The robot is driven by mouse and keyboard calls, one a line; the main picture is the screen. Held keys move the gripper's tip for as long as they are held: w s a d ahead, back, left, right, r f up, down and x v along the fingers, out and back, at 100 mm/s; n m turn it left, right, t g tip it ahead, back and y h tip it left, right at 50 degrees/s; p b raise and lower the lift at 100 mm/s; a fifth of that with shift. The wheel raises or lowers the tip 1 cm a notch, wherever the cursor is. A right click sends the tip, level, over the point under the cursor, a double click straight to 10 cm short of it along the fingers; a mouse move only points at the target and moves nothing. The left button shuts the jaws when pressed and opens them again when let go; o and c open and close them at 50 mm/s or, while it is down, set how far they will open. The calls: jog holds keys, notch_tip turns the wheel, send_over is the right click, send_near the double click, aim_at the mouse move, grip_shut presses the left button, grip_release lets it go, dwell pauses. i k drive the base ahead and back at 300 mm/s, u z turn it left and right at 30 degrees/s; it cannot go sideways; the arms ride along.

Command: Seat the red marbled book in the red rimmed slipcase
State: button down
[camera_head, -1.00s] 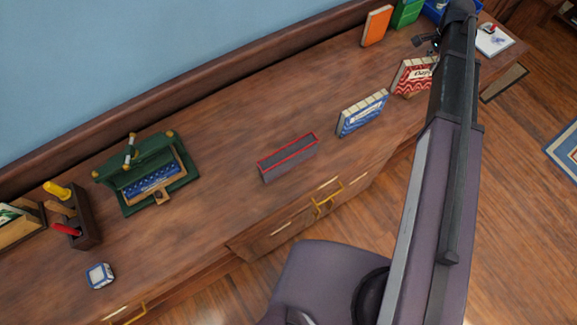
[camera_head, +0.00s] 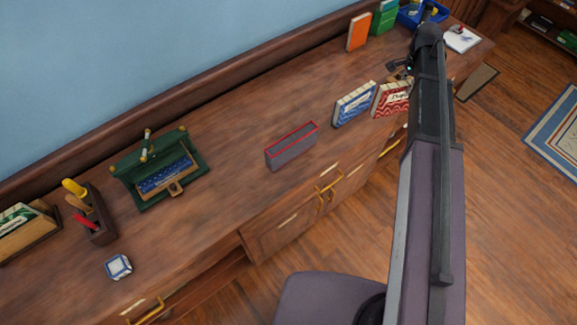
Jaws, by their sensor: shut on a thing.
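The red marbled book (camera_head: 390,101) with its pale label stands right of a blue marbled book (camera_head: 353,106) in the head view. My gripper (camera_head: 399,74) is at the red book's upper back edge, shut on it. My arm partly hides the gripper and the book's right end. I cannot tell whether the book is clear of the desk top. The red rimmed slipcase (camera_head: 290,153) is a grey box with its open top up. It stands on the desk left of both books, apart from them, and looks empty.
The wooden desk top (camera_head: 235,115) is clear behind and left of the slipcase. A green case (camera_head: 190,187) with a blue lining lies left, near a tool holder (camera_head: 101,230) and a small blue-white block (camera_head: 118,266). An orange book (camera_head: 358,32) and green box (camera_head: 383,22) stand at the back.

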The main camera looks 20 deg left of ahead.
aim_at(282, 151)
jog(key=u, duration=0.05)
jog(key=k, duration=1.6)
jog(key=u, duration=0.6)
jog(key=i, duration=1)
jog(key=z, duration=0.05)
